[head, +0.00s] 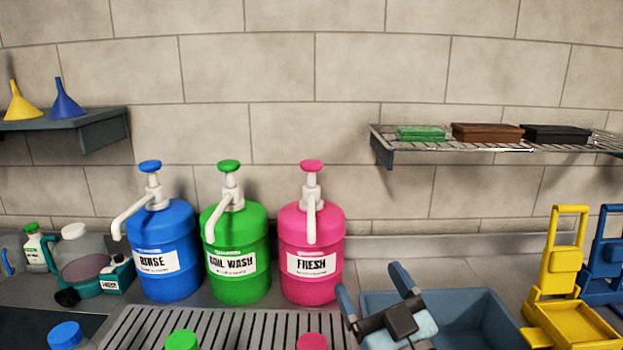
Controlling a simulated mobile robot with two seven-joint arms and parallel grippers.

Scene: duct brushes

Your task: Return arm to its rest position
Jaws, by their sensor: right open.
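My right gripper (374,290) shows at the bottom, right of centre, with its two blue-grey fingers spread apart and pointing up. Nothing is between the fingers. It is in front of the left part of a blue-grey basin (478,305) and to the right of the pink pump container marked FRESH (311,285). Most of the right arm is below the picture's edge. My left gripper is not in view.
Blue (165,278) and green (240,282) pump containers stand left of the pink one, behind a slotted drain grate (150,325). Yellow (562,255) and blue (603,260) stands are at right. A wire shelf (435,148) holds several blocks. Funnels (66,100) sit on the left shelf.

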